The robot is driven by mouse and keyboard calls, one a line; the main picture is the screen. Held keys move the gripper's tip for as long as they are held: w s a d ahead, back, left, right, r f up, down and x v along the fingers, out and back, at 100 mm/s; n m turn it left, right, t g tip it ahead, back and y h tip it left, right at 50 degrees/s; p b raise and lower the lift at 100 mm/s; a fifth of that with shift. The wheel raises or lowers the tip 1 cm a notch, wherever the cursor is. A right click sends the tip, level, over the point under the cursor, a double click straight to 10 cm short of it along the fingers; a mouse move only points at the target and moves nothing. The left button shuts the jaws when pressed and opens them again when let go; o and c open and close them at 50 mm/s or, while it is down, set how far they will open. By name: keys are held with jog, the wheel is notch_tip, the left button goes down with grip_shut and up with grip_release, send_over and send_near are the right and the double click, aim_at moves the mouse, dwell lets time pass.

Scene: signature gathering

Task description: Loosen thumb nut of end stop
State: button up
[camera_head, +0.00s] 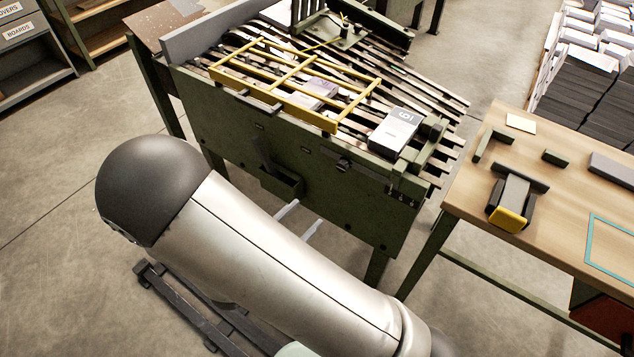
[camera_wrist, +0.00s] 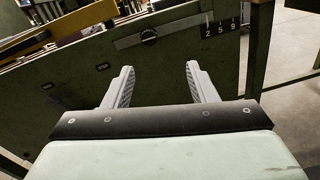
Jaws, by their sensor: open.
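A dark round knob that looks like the thumb nut (camera_wrist: 148,37) sits on a slotted metal strip (camera_wrist: 185,31) on the green machine's side panel. In the head view the same knob (camera_head: 343,165) shows small on that panel, below the slatted bed. A dark green block, perhaps part of the end stop (camera_head: 428,133), stands at the right end of the bed. My gripper (camera_wrist: 159,72) is open and empty, its two grey fingers spread below and short of the knob. In the head view, my gripper's fingers (camera_head: 300,220) show before the panel, partly hidden by my arm.
A yellow frame (camera_head: 330,124) and a grey-and-white block (camera_head: 395,130) lie on the slatted bed. A small green box (camera_head: 282,181) juts from the panel. A wooden table (camera_head: 470,188) stands at right. The number plate (camera_wrist: 220,27) reads 1, 1, 1 over 2, 5, 9.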

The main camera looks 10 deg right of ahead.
jog(key=a+f+n+t, duration=0.1)
send_near(341, 168)
jog(key=shift+y, duration=0.4)
jog(key=b+x, duration=0.1)
jog(key=x, duration=0.7)
jog(key=shift+w+d+r, duration=0.1)
jog(key=shift+d+r, duration=0.05)
jog(key=shift+d, duration=0.1)
jog(key=c, duration=1)
